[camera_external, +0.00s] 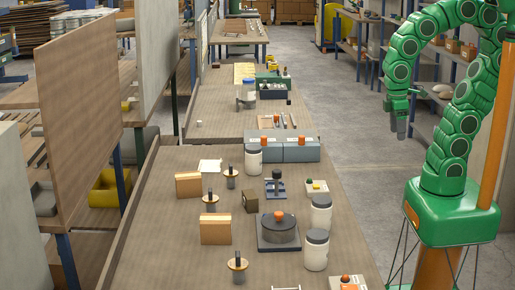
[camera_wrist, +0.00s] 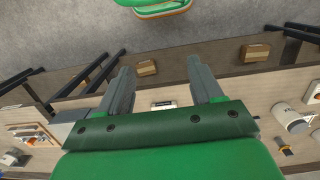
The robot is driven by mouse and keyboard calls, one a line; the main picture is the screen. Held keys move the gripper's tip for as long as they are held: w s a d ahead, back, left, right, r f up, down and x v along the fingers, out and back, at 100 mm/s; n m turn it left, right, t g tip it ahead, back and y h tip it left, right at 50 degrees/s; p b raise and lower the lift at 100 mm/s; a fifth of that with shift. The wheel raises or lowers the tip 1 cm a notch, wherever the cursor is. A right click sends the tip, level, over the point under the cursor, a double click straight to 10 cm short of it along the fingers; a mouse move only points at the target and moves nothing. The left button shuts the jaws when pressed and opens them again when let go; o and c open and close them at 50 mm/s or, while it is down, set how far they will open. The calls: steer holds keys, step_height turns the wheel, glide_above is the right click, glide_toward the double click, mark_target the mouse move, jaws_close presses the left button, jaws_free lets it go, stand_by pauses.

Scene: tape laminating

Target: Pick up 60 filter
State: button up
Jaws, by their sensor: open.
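My gripper (camera_external: 401,131) hangs at the right of the external view, pointing down, apart from the workbench. In the wrist view my gripper (camera_wrist: 160,80) has its two grey fingers wide apart with nothing held between them. I cannot tell which thing is the 60 filter; no such marking is readable. Several small round brown discs with dark upright knobs stand on the near bench, among them a front one (camera_external: 238,265), a middle one (camera_external: 210,204) and a back one (camera_external: 231,177).
The near bench (camera_external: 160,225) also holds orange boxes (camera_external: 215,229), white jars (camera_external: 316,250), a dark round device on a plate (camera_external: 278,232) and blue-grey cases (camera_external: 301,149). A raised edge runs along its left. Shelves stand behind my arm; the aisle floor (camera_external: 345,130) is clear.

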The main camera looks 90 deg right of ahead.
steer(key=w+d+f+t, duration=0.2)
steer(key=w, duration=0.7)
steer(key=w+d+f+t, duration=0.1)
steer(key=w+f+t, duration=0.15)
steer(key=w, duration=0.75)
steer(key=w+d+f+t, duration=0.2)
steer(key=w+f, duration=0.1)
steer(key=w, duration=0.6)
steer(key=t+y, duration=0.1)
steer(key=t, duration=0.7)
glide_toward(226, 173)
steer(key=w, duration=0.2)
steer(key=shift+w+a+f+n, duration=0.1)
steer(key=shift+w+a+n, duration=0.1)
steer(key=shift+w, duration=0.35)
steer(key=shift+w+a+f+n, duration=0.1)
steer(key=shift+w+a+n, duration=0.15)
steer(key=shift+w, duration=0.35)
steer(key=shift+d+x, duration=0.2)
steer(key=shift+x, duration=2)
steer(key=shift+w+d+f, duration=0.15)
steer(key=shift+w+f, duration=0.1)
steer(key=shift+w, duration=0.25)
steer(key=shift+c, duration=0.3)
steer(key=shift+s+f, duration=0.1)
steer(key=c, duration=1.1)
